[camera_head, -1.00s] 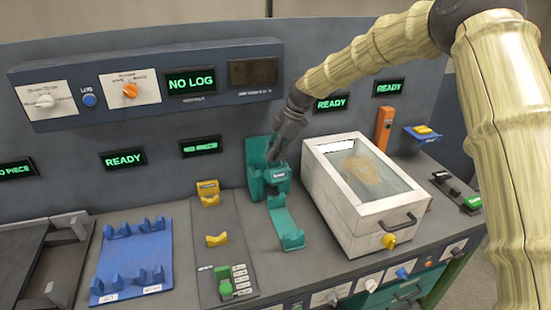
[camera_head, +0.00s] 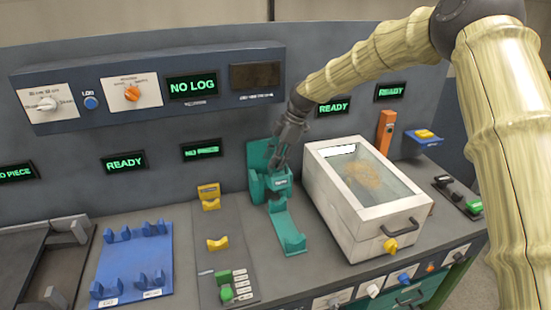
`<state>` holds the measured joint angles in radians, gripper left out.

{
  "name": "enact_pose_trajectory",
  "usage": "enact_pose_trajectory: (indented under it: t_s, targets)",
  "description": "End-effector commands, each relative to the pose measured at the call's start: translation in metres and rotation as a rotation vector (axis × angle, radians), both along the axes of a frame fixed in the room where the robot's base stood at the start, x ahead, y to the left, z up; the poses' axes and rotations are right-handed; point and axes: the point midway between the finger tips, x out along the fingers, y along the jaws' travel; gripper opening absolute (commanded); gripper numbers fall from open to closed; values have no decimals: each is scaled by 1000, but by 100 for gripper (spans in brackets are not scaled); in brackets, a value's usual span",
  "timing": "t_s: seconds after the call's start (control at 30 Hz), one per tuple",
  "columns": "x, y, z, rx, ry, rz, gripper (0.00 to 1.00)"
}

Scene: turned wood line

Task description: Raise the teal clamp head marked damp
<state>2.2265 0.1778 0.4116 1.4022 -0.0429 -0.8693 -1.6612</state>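The teal clamp head (camera_head: 280,185) with a small pale label, too small to read, sits low against its teal back plate (camera_head: 257,157) at the middle of the bench. A long teal cradle (camera_head: 291,235) extends forward below it. My gripper (camera_head: 276,164) comes down from the upper right, its dark fingers at the top of the clamp head. The fingers overlap the head in the picture; I cannot tell whether they touch or grip it, or whether they are open or shut.
A white glass-topped box (camera_head: 365,215) stands close to the right of the clamp. A grey plate with yellow cradles (camera_head: 217,243) and a blue rack (camera_head: 135,258) lie left. A control panel (camera_head: 150,85) reading NO LOG juts out above.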

Motion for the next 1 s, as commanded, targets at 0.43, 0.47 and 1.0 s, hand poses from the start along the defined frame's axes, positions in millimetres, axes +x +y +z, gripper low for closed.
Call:
enact_pose_trajectory:
  t_s: [0.43, 0.47, 1.0]
  targets:
    - [2, -19, 48, 1, -5, 0, 34]
    - [2, -22, 53, 1, -4, -1, 34]
    - [3, -47, 110, 0, -1, 0, 34]
